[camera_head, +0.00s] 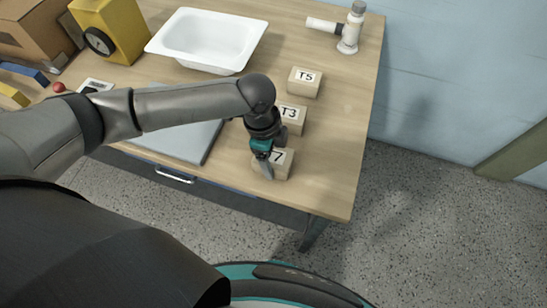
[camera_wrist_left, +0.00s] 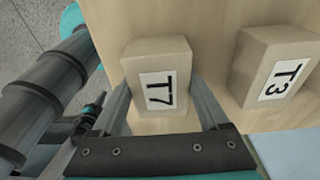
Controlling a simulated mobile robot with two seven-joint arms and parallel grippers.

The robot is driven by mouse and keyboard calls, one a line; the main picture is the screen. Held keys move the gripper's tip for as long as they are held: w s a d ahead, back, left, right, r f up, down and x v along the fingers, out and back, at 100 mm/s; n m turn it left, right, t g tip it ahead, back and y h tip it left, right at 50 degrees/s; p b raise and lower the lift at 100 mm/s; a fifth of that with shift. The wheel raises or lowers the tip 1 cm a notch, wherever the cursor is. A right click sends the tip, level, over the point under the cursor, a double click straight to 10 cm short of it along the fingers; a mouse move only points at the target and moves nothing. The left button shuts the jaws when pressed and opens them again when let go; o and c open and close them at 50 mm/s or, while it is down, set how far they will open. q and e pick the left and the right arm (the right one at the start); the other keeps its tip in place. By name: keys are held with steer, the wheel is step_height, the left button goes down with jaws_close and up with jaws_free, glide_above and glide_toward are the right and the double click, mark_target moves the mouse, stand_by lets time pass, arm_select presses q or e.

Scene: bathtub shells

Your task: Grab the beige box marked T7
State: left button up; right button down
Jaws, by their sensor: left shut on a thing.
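The beige box marked T7 (camera_head: 282,163) stands near the front right corner of the wooden table, partly hidden by my left gripper (camera_head: 265,165). In the left wrist view the T7 box (camera_wrist_left: 160,77) sits between the two fingers of my left gripper (camera_wrist_left: 160,105), its label facing the camera. The left gripper is shut on the box, which looks to be at the table top; I cannot tell if it is lifted.
Box T3 (camera_head: 292,118) stands just behind T7, and box T5 (camera_head: 304,81) farther back. A white tub (camera_head: 207,40), a white pipe fitting (camera_head: 348,30) and a yellow block (camera_head: 112,30) are at the back. A grey plate (camera_head: 195,142) lies left. The table's right edge is close.

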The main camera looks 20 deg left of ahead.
arm_select(q)
steer(key=c, duration=0.9)
steer(key=shift+r, duration=0.1)
